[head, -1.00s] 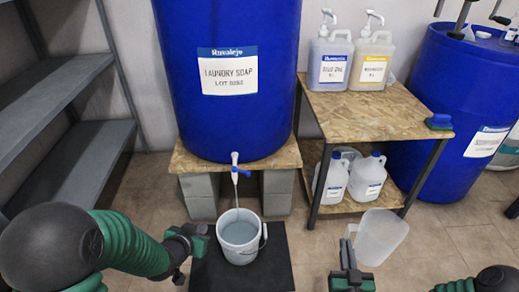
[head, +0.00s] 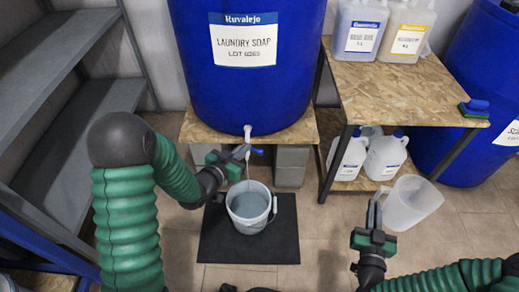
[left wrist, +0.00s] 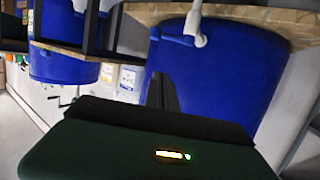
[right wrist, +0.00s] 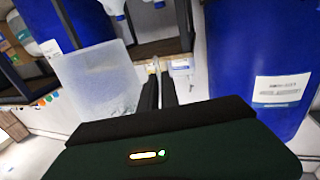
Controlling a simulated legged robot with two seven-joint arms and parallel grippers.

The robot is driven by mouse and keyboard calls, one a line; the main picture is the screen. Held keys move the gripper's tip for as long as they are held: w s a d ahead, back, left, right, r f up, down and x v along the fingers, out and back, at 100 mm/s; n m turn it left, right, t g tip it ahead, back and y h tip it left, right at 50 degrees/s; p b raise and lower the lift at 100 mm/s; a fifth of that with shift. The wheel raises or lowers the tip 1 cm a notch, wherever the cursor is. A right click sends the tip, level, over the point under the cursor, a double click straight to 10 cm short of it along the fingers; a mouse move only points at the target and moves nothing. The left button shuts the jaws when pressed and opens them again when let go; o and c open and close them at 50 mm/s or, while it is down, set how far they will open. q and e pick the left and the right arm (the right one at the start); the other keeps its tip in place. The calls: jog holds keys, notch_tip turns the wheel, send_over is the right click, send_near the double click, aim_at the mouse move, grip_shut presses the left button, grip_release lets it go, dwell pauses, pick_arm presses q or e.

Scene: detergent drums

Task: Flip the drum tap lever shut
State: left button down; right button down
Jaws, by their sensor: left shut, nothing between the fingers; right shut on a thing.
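The blue laundry soap drum (head: 245,85) stands on a board with its white tap (head: 248,131) at the lower front. The tap's blue lever (head: 257,151) points sideways to the right in the head view; in the left wrist view the lever (left wrist: 172,28) shows beside the tap body. My left gripper (head: 244,152) is shut and empty, just below the tap and beside the lever; the left wrist view shows a gap to the lever. A bucket (head: 233,213) of pale liquid stands below. My right gripper (head: 374,205) is shut on the handle of a translucent jug (head: 413,203).
The bucket stands on a black mat (head: 275,245). Grey shelves (head: 75,125) stand at left. Another blue drum (head: 483,75) is at the far right.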

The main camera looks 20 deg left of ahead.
aim_at(253, 148)
pick_arm(q)
jog(key=b+x, duration=0.1)
jog(key=x, duration=0.1)
jog(key=b+x, duration=0.1)
jog(key=x, duration=0.2)
jog(key=b+x, duration=0.1)
jog(key=x, duration=0.1)
jog(key=shift+w+d+f, duration=0.1)
jog(key=shift+w+f, duration=0.15)
jog(key=shift+f, duration=0.15)
notch_tip(253, 148, down, 2)
jog(key=shift+s+f+b, duration=0.1)
jog(key=shift+s+b, duration=0.05)
jog(key=shift+b, duration=0.9)
jog(key=shift+s+f+b, duration=0.3)
jog(key=shift+s+f, duration=0.1)
jog(key=shift+s, duration=0.15)
jog(key=shift+a, duration=0.2)
jog(key=shift+s+m+g+h+p, duration=0.1)
jog(key=shift+m+g+h+p, duration=0.25)
jog(key=shift+h+p, duration=0.2)
